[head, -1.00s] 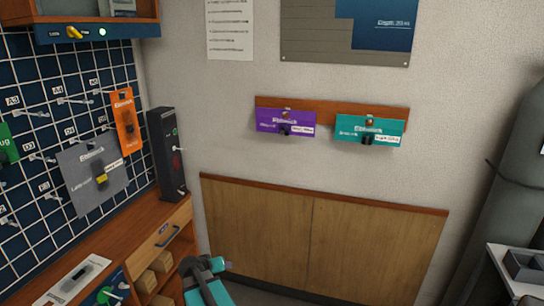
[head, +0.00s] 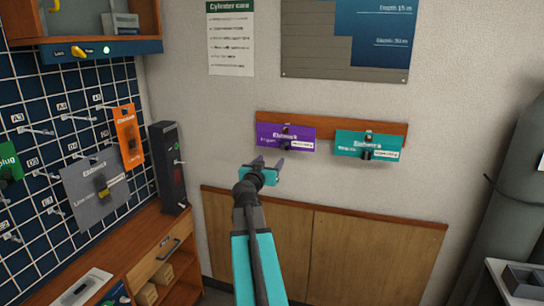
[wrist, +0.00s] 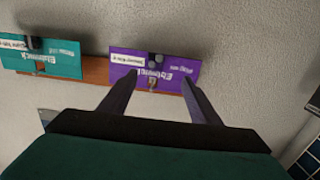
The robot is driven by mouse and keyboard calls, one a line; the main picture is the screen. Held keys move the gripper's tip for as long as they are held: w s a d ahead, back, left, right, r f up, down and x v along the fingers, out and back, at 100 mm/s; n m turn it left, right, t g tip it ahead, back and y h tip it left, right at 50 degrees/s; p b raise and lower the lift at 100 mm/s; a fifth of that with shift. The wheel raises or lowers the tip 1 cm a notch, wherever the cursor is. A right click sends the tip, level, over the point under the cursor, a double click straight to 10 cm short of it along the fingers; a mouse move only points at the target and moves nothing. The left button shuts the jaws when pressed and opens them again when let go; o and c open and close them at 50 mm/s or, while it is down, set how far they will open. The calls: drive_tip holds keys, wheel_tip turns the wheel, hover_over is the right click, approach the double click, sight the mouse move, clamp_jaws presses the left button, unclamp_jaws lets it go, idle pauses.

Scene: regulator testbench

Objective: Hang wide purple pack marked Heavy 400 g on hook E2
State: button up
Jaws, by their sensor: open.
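A wide purple pack (head: 286,138) hangs on a wooden rail on the wall in the head view. It also shows, upside down, in the wrist view (wrist: 172,75). Its small print is too blurred to read. My gripper (head: 268,162) is open and empty, just below and left of the purple pack in the head view. In the wrist view its two fingers (wrist: 155,85) point at the pack and appear apart from it. The wire grid (head: 40,130) with labelled hooks is at the left; I cannot make out the E2 label.
A wide teal pack (head: 367,145) hangs right of the purple one on the same rail (head: 330,125). An orange pack (head: 128,135) and a grey pack (head: 92,190) hang on the grid. A dark upright box (head: 168,165) stands beside the grid on the wooden bench.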

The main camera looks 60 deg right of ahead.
sight(284, 142)
drive_tip(key=shift+s+d+r, duration=0.2)
drive_tip(key=shift+s+r, duration=0.05)
drive_tip(key=shift+r, duration=0.35)
drive_tip(key=shift+s+d+r, duration=0.2)
drive_tip(key=shift+r, duration=0.4)
drive_tip(key=shift+d, duration=0.15)
drive_tip(key=shift+r+p+x, duration=0.2)
drive_tip(key=shift+p+x, duration=2.35)
drive_tip(key=shift+x, duration=4.2)
